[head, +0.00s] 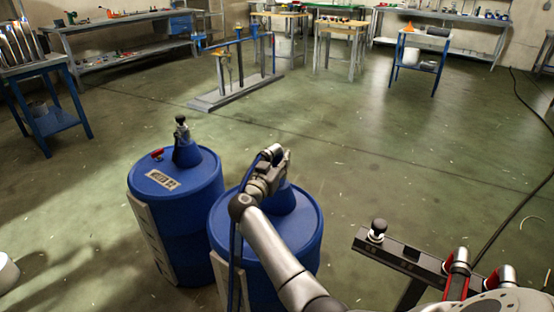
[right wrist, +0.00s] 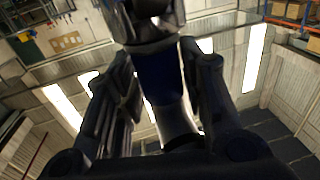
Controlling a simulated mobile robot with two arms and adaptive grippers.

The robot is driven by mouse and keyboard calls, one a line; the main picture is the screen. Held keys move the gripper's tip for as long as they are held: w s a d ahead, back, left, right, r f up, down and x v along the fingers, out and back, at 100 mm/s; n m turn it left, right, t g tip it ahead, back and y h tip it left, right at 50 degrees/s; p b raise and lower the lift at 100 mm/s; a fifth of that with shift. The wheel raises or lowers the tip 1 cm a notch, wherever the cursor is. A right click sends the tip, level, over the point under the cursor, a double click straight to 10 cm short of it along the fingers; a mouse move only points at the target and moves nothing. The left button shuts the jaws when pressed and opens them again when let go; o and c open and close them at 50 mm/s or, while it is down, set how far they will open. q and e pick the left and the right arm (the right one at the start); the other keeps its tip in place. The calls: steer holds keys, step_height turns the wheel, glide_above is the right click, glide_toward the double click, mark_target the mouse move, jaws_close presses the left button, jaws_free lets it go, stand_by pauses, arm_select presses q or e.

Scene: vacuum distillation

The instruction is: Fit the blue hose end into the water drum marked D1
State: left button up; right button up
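Two blue drums stand side by side in the head view. The left drum (head: 207,190) has a white label (head: 162,180), its marking too small to read surely, and a blue cone (head: 190,154) topped by a black fitting (head: 181,128). The right drum (head: 308,238) is partly hidden behind my right arm, as is its blue cone (head: 292,199); its label is hidden. My right gripper (head: 272,156) is above that cone. A blue hose (head: 234,262) loops down beside it. In the right wrist view the fingers close around the blue hose end (right wrist: 158,72). Whether it touches the cone is unclear.
A dark bar with a knob (head: 377,230) and red-trimmed fittings (head: 457,264) is at lower right. A grey stand (head: 245,90) is beyond the drums. Benches line the far wall. A black cable (head: 515,205) lies on the right floor. The middle floor is clear.

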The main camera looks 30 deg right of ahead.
steer(key=shift+o, duration=1.4)
steer(key=shift+f, duration=0.1)
steer(key=v, duration=1.2)
